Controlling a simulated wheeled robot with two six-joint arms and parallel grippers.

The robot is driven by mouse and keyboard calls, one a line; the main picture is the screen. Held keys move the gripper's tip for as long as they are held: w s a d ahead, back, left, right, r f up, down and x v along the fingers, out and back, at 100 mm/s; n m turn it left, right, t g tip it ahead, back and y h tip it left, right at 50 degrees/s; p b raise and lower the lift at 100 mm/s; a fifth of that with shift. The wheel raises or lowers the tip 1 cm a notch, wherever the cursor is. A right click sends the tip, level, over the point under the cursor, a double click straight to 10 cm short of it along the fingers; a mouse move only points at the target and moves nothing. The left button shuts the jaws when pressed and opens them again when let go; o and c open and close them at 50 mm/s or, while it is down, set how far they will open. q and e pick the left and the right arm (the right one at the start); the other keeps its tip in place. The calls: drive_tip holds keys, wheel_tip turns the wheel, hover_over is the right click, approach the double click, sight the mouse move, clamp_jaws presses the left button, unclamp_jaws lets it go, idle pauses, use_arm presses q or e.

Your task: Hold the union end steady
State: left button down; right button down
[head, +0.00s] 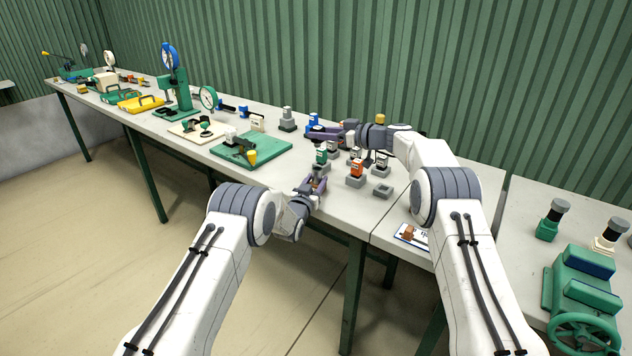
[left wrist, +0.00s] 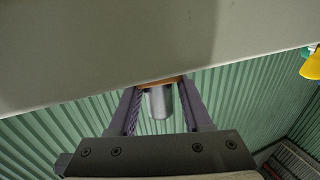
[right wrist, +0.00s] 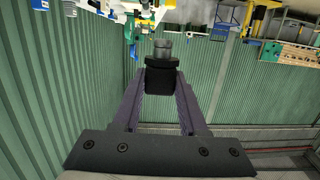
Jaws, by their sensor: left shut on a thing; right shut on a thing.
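My left gripper (head: 313,186) is low at the table's front edge. In the left wrist view its fingers (left wrist: 160,95) are shut on a silver cylinder (left wrist: 160,103) with an orange-brown band at its far end. My right gripper (head: 322,133) reaches in over the table from the right. In the right wrist view its fingers (right wrist: 163,90) are shut on a black fitting (right wrist: 163,78) with a grey stepped end (right wrist: 162,50). I cannot tell which held piece is the union end. The held parts are mostly hidden in the head view.
Fittings on grey blocks stand close around my grippers, among them an orange one (head: 357,169) and a green one (head: 321,156). An empty grey block (head: 382,190) lies to the right. A green mat (head: 268,147) lies left. A green corrugated wall (head: 400,60) stands behind.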

drive_tip(key=shift+r, duration=0.2)
drive_tip(key=shift+r, duration=4.35)
use_arm(q)
drive_tip(key=shift+c, duration=1.4)
unclamp_jaws()
drive_tip(key=v, duration=1.2)
drive_tip(key=x, duration=1.2)
drive_tip(key=shift+w, duration=0.1)
use_arm(e)
drive_tip(key=shift+f, duration=0.7)
